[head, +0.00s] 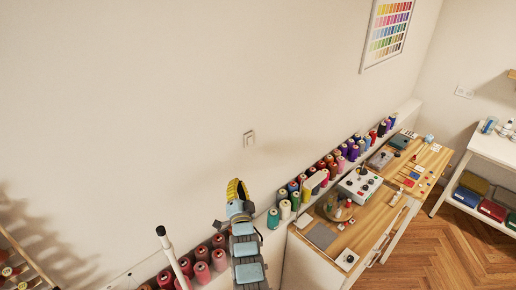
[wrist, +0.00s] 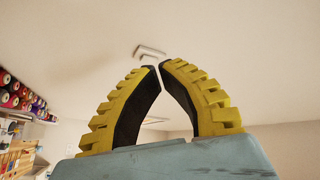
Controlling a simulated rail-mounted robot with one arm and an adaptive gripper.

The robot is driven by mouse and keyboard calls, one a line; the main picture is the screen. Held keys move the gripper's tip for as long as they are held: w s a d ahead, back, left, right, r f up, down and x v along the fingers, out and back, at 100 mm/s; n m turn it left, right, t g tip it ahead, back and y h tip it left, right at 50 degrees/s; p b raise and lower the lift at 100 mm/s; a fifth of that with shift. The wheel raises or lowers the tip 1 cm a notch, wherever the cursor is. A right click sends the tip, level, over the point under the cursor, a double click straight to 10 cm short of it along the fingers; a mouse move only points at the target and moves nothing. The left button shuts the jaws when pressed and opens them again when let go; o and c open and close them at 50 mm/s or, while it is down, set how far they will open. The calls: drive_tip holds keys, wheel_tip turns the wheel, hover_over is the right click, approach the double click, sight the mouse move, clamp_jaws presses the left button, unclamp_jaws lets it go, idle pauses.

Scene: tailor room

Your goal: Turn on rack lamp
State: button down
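I cannot make out a rack lamp for certain in either view. A white pole with a black tip (head: 161,232) stands left of my arm.
Rows of thread spools (head: 320,168) line the wall beside a wooden worktable (head: 378,213) with a sewing-type device (head: 358,184). Red spools (head: 203,272) stand near my arm. A white shelf (head: 492,148) is at the right. Open wall space surrounds my gripper.

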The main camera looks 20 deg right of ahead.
drive_tip(key=w+d+r+m+g+h, duration=0.1)
drive_tip(key=d+r+m+g+h, duration=0.1)
drive_tip(key=d+m, duration=0.7)
drive_tip(key=shift+d+r+g, duration=0.15)
drive_tip(key=shift+r+g, duration=0.75)
drive_tip(key=shift+g, duration=0.1)
drive_tip(key=shift+f+h, duration=0.1)
drive_tip(key=shift+h, duration=0.2)
